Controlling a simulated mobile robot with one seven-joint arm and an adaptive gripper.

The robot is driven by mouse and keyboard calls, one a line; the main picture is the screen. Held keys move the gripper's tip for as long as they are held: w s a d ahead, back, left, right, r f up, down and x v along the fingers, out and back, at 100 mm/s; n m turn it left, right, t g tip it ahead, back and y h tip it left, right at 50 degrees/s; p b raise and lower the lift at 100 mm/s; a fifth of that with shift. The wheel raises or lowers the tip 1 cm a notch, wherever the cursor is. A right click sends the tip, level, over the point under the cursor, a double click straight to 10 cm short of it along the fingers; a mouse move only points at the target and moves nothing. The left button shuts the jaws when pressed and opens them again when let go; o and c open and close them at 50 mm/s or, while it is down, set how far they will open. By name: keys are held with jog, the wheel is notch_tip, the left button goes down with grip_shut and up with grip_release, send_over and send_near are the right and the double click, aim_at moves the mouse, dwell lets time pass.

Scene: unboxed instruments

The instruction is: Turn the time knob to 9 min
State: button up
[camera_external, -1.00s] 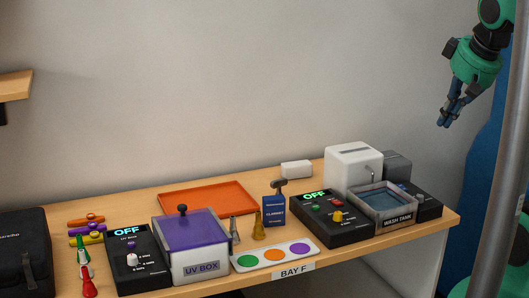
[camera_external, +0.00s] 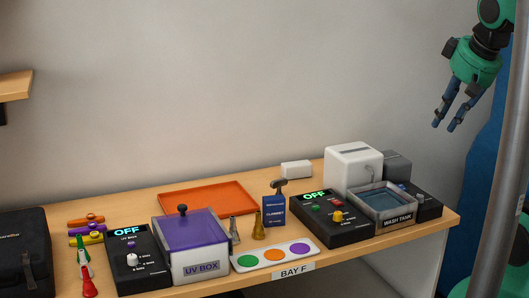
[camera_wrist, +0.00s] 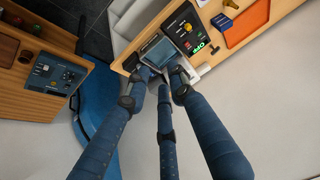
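The UV box controller (camera_external: 137,264) is a black panel at the left of the bench, with a lit green OFF display (camera_external: 129,232). Its white knob (camera_external: 132,260) has small labels around it, too small to read surely. A second black controller (camera_external: 333,226) beside the wash tank also shows OFF and has a yellow knob (camera_external: 338,217); it also appears in the wrist view (camera_wrist: 187,27). Which knob is the time knob I cannot tell. My gripper (camera_external: 444,126) is open and empty, high at the right, far from both knobs. Its spread fingers fill the wrist view's middle (camera_wrist: 160,82).
The purple-lidded UV box (camera_external: 191,234) and wash tank (camera_external: 382,207) stand beside their controllers. An orange tray (camera_external: 207,197) lies behind. The air above the bench is clear.

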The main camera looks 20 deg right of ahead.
jog(key=shift+o, duration=0.8)
jog(key=shift+w, duration=0.2)
jog(key=n+g+p, duration=0.6)
jog(key=n, duration=1.2)
send_over(338, 213)
notch_tip(338, 213, down, 19)
jog(key=shift+f, duration=0.25)
notch_tip(338, 213, down, 14)
jog(key=shift+w+r+b, duration=0.1)
jog(key=shift+r+b, duration=0.15)
jog(key=shift+b, duration=0.1)
grip_shut()
